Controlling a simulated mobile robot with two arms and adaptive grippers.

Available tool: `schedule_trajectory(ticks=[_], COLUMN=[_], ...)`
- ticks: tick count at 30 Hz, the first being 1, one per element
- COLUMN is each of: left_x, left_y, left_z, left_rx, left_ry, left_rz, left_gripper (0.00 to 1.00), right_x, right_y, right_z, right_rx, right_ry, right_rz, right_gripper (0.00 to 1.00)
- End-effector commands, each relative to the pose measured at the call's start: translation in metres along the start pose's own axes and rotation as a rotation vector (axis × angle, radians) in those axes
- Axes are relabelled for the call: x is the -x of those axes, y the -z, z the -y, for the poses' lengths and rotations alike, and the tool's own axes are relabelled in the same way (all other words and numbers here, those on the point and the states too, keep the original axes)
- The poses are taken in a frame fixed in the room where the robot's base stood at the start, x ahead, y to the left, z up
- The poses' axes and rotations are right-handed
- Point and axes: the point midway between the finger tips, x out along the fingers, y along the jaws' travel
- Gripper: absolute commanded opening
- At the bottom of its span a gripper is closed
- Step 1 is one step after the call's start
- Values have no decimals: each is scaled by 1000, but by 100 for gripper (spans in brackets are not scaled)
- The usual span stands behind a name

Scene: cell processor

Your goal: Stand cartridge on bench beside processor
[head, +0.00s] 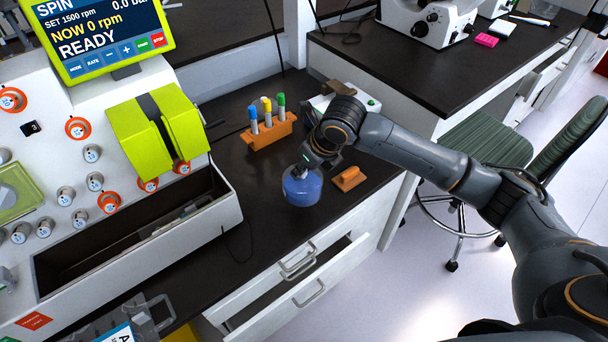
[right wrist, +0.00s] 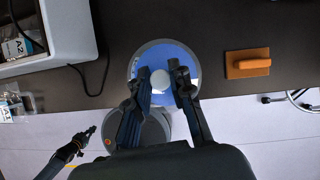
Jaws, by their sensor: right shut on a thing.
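The cartridge is a round, blue, see-through container (head: 302,188) over the dark bench top, close to its front edge, right of the white processor (head: 120,235). In the right wrist view the cartridge (right wrist: 157,53) appears from above as a blue disc with a pale knob in the middle. My right gripper (right wrist: 168,78) is shut on it from above, a finger on either side of the knob. I cannot tell whether its base touches the bench. My left gripper (right wrist: 85,138) shows small and low in the right wrist view, away from the cartridge; its fingers are unclear.
An orange rack (head: 270,134) with several capped tubes stands behind the cartridge. An orange block (head: 348,179) lies to its right. A black cable (right wrist: 97,75) hangs by the processor. A drawer (head: 330,272) stands open below. Bare bench (head: 250,205) lies left of the cartridge.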

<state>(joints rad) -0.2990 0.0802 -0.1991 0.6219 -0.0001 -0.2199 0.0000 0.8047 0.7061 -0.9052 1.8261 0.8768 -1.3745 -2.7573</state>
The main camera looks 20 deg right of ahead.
Motion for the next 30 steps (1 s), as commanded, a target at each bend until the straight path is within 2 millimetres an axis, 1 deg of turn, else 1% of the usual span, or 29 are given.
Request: schedule_trajectory(ticks=[1,4,6,10,12,16,19,25,26,27,28,29,30], left_x=[2,3,4,4,5,13,14,14,13,13,13,13,13], left_y=[0,0,0,-1,-1,0,0,-1,-1,-1,-1,-1,-1], left_z=[0,0,0,0,0,0,0,0,0,0,0,0,0], left_rx=[0,0,0,0,-1,-1,-1,-1,-1,-1,-1,-1,-1], left_ry=[0,0,0,0,0,0,-1,-1,-1,-1,-1,-1,-1], left_rz=[0,1,1,2,2,3,3,4,4,4,4,4,4], left_gripper=[0,0,0,0,0,0,0,0,0,0,0,0,0], right_x=[-12,-29,-37,-45,-53,-69,-76,-78,-78,-78,-78,-78,-78], right_y=[1,0,-1,-2,-2,7,10,11,12,12,12,12,12], right_z=[4,14,18,22,26,25,25,26,25,25,25,25,25], right_rx=[-3,-3,-2,0,-2,-2,0,1,1,1,1,1,1], right_ry=[-2,-2,-2,-2,-2,-3,-2,-1,-1,-1,-1,-1,-1], right_rz=[-6,-4,-3,-1,-3,-4,-1,0,-1,-1,-1,-1,-1], right_gripper=[0,0,0,0,0,0,0,0,25,34,40,44,44])
